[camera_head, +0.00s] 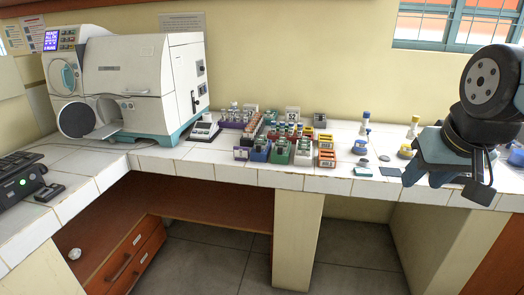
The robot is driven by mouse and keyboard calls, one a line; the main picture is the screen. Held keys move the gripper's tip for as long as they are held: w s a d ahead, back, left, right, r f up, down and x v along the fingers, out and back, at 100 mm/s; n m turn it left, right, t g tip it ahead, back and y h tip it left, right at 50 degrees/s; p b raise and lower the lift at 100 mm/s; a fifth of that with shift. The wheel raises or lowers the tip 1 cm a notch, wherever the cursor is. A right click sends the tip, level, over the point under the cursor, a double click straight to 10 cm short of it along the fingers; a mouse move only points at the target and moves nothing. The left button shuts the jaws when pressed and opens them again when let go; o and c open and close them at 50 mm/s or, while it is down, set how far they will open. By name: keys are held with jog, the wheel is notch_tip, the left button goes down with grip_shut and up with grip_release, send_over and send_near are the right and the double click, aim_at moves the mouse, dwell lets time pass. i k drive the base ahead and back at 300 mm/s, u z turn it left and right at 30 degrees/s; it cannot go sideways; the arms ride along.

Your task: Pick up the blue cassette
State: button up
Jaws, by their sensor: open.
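Several small items lie on the white tiled bench to the left of my gripper (445,180). A flat dark blue piece (389,171) lies near the front edge, just left of my left finger; it looks like a cassette, but it is too small to be sure. A flat teal piece (363,172) lies to its left. A rounder blue item (360,147) sits farther back. My gripper is at the right of the view, with its fingers apart and pointing down over the bench front. I see nothing between them. The arm hides the bench behind it.
Colored tube racks (281,152) and an orange-yellow holder (326,158) crowd the middle of the bench (225,171). Bottles (365,127) and a yellow item (405,152) stand near my gripper. A large white machine (125,85) fills the left corner.

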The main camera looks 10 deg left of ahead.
aim_at(257, 155)
jog(key=z, duration=0.1)
jog(key=i, duration=1)
jog(key=u, duration=0.1)
